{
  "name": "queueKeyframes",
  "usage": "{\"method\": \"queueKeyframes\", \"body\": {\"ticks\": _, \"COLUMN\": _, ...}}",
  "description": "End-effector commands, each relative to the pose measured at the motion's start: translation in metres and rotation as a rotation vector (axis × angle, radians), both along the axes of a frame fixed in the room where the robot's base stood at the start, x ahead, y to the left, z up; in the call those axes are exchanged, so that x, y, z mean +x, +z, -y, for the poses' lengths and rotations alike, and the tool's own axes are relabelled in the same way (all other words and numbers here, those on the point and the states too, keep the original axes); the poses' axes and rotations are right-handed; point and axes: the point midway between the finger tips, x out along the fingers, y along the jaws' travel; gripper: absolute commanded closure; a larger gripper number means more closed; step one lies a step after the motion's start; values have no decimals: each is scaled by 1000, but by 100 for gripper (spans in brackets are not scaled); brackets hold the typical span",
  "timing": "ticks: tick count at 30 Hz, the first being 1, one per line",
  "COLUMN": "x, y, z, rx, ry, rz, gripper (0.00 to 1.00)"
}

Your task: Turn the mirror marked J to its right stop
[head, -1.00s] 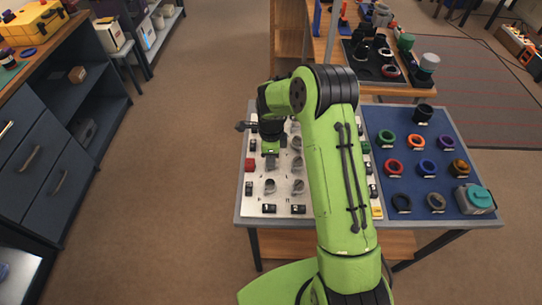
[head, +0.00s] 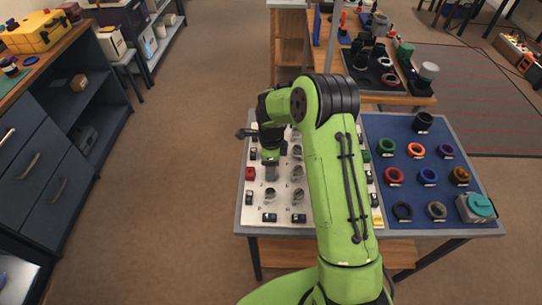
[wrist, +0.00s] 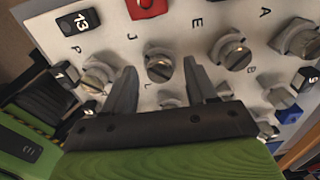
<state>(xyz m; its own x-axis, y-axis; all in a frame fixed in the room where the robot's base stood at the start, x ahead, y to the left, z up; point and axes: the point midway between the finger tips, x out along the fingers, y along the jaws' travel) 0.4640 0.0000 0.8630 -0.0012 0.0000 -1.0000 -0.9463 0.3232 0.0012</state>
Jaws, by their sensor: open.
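The mirror marked J (wrist: 158,66) is a small silvery round mount with a slotted face on the white panel, its letter up and to its left in the wrist view. My gripper (wrist: 160,74) is open, with one dark finger on each side of this mirror. The fingers look apart from it, though the depth is hard to judge. In the head view my gripper (head: 270,172) hangs over the left part of the white panel (head: 284,228). Mirror J cannot be picked out there.
Neighbouring mirrors P (wrist: 98,77), E (wrist: 231,50) and L (wrist: 170,101) stand close around the fingers. A red block (wrist: 147,7) and a black block marked 13 (wrist: 78,21) lie beyond. A blue mat (head: 405,160) with several coloured rings lies on the right.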

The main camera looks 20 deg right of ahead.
Motion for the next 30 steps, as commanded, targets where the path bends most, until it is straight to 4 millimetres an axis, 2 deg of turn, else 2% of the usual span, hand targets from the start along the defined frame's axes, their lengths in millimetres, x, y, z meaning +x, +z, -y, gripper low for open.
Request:
{"method": "queueKeyframes", "body": {"ticks": 12, "x": 1, "y": 112, "z": 0, "rx": 0, "ry": -1, "rz": 7, "gripper": 43}}
{"method": "queueKeyframes", "body": {"ticks": 15, "x": 1, "y": 134, "z": 0, "rx": 0, "ry": 1, "rz": 6, "gripper": 43}}
{"method": "queueKeyframes", "body": {"ticks": 18, "x": 1, "y": 148, "z": 0, "rx": 0, "ry": 0, "rz": 4, "gripper": 43}}
{"method": "queueKeyframes", "body": {"ticks": 21, "x": 1, "y": 153, "z": 0, "rx": 0, "ry": 0, "rz": 2, "gripper": 43}}
{"method": "queueKeyframes", "body": {"ticks": 30, "x": 0, "y": 153, "z": 0, "rx": 1, "ry": 0, "rz": 1, "gripper": 43}}
